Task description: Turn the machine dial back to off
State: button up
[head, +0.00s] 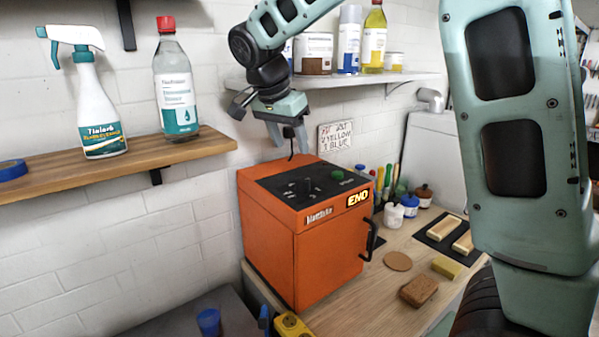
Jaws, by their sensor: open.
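The machine (272,245) is an orange box on the workbench with a door handle on its front right. Its black top panel (283,192) carries white markings, a small dark dial (308,186) and a green knob or button (337,174). A yellow "END" sign shows on its upper front edge. The dial's exact pointing is too small to tell. My gripper (287,143) is open and empty, with its fingers pointing down above the back of the machine. It appears apart from the dial.
A wooden shelf (30,186) with a spray bottle (93,105) and a clear bottle (175,85) is at left. A grey shelf (330,80) holds several containers behind my arm.

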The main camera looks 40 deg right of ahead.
aim_at(302, 179)
jog(key=p+x, duration=0.3)
jog(key=x, duration=0.8)
jog(key=shift+f, duration=0.1)
jog(key=shift+c, duration=0.3)
jog(key=c, duration=0.9)
